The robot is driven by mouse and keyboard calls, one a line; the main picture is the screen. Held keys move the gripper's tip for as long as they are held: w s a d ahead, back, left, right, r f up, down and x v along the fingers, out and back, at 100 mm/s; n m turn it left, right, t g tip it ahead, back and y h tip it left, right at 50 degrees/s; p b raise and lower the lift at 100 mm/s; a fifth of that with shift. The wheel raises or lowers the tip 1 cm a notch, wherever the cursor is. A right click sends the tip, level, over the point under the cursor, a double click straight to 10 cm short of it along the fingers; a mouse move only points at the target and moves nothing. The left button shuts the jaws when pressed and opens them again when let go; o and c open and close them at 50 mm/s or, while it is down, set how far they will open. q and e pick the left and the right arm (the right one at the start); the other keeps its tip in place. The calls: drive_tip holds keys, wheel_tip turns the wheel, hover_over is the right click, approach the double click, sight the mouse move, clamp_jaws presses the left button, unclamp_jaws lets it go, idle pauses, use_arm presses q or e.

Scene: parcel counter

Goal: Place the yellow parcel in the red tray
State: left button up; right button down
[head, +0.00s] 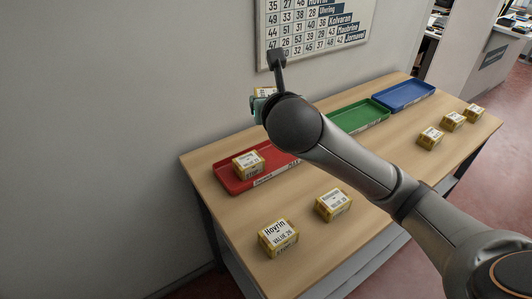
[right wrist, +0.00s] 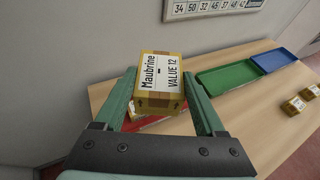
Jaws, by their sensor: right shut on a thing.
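My right gripper (right wrist: 160,74) is shut on a yellow parcel (right wrist: 157,88), whose white label reads "Maubrine" and "VALUE 12". In the head view this parcel (head: 266,91) shows only in part behind my right arm, raised above the table's far left side. The red tray (head: 228,183) lies on the left part of the table, with another yellow parcel (head: 249,164) inside it. In the right wrist view part of the red tray (right wrist: 178,125) shows below the held parcel, mostly hidden by it and the gripper. My left gripper is not in view.
A green tray (head: 358,118) and a blue tray (head: 404,95) stand further right along the wall. Two yellow parcels lie at the front, one labelled Hovrin (head: 278,239) and another (head: 334,205). Several more (head: 430,138) lie at the right. A number board (head: 315,27) hangs above.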

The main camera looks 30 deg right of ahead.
drive_tip(key=d+m+h, duration=0.1)
drive_tip(key=w+d+m+g+h, duration=0.1)
drive_tip(key=w+d+m+h, duration=0.1)
drive_tip(key=shift+d+f+g, duration=0.2)
drive_tip(key=shift+f+g, duration=0.2)
wheel_tip(320, 180, down, 2)
drive_tip(key=d+m+g+h, duration=0.2)
drive_tip(key=d+m+h, duration=0.1)
drive_tip(key=m+g+h+b, duration=0.3)
drive_tip(key=m+g+b, duration=0.3)
drive_tip(key=m+g, duration=0.1)
hover_over(278, 165)
wheel_tip(278, 165, down, 16)
wheel_tip(278, 165, down, 3)
drive_tip(key=b, duration=0.4)
drive_tip(key=shift+w, duration=0.1)
drive_tip(key=shift+b, duration=0.35)
drive_tip(key=shift+r, duration=0.2)
drive_tip(key=shift+f, duration=0.3)
drive_tip(key=shift+f+p, duration=0.3)
drive_tip(key=shift+f, duration=0.05)
